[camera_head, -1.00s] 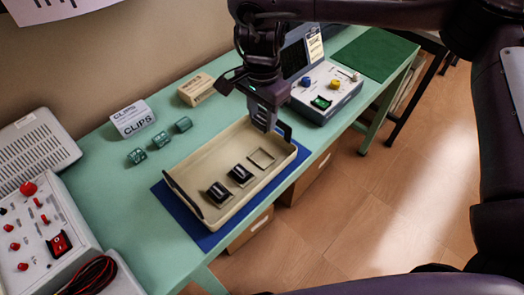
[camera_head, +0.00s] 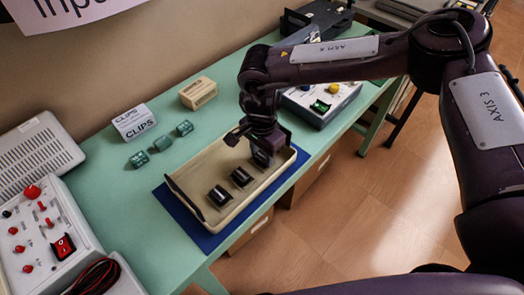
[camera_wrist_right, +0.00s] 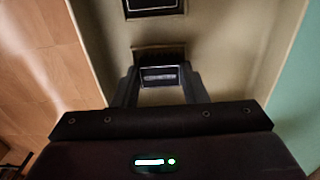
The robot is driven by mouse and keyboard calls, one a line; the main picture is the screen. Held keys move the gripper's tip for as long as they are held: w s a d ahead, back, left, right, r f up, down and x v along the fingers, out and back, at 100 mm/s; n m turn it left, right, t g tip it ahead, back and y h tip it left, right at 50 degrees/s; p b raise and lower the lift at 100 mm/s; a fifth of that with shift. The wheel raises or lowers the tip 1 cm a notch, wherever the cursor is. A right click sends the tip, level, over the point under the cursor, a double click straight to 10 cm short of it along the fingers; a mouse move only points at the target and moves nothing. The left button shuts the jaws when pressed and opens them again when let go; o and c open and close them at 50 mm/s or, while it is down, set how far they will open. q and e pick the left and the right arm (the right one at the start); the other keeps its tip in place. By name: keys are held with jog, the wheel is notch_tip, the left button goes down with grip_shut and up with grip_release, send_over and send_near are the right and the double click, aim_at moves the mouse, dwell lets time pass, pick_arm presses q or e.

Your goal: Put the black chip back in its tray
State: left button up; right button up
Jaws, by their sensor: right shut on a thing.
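The beige tray (camera_head: 203,170) lies on a blue mat (camera_head: 186,215) on the green bench. Two black chips, a near one (camera_head: 220,196) and a middle one (camera_head: 241,178), sit in a row in it. My right gripper (camera_head: 262,152) points down inside the tray, at the far end of that row. It is shut on a black chip (camera_wrist_right: 160,76), which shows between the fingers in the right wrist view. The gripper mostly hides this chip and the recess below in the head view. I cannot tell whether the chip is fully seated. My left gripper is out of view.
Three green dice-like blocks (camera_head: 162,142) lie behind the tray, near a white CLIPS box (camera_head: 134,121) and a tan box (camera_head: 198,93). A control box (camera_head: 318,103) stands right of the tray. A red-knobbed panel (camera_head: 40,225) is at left.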

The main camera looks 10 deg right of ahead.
aim_at(262, 156)
jog(key=shift+f, duration=0.15)
jog(key=o, duration=1)
jog(key=shift+c, duration=0.2)
jog(key=shift+r, duration=0.4)
notch_tip(262, 156, up, 12)
jog(key=b, duration=0.1)
jog(key=shift+f+b, duration=0.15)
jog(key=shift+b, duration=0.25)
jog(key=shift+s+f, duration=0.1)
